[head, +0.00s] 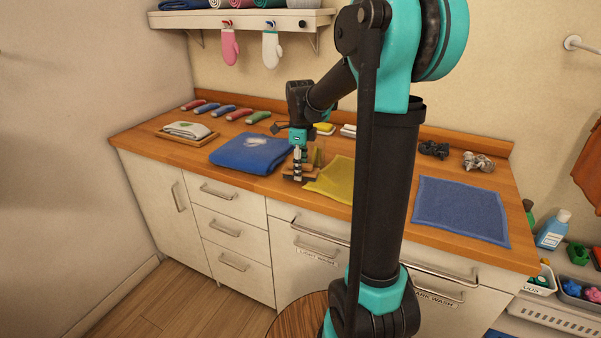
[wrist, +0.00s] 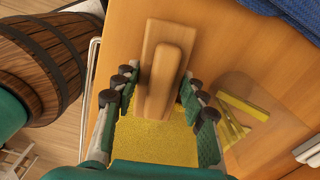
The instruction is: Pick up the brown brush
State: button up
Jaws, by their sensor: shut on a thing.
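The brown brush (wrist: 160,52) is a wooden block with a raised rounded grip. The fingers hide some of the brush. I cannot tell whether its underside touches the counter.
A yellow cloth (head: 336,183) lies right beside the brush on the wooden counter (head: 155,143). A folded blue towel (head: 240,153) is to the left, a blue cloth (head: 460,210) to the right. A barrel (wrist: 45,65) stands below the counter's front edge.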

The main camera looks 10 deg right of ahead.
notch_tip(320, 180, up, 19)
jog(key=shift+f, duration=0.2)
jog(key=o, duration=0.6)
jog(key=c, duration=0.4)
jog(key=shift+c, duration=0.2)
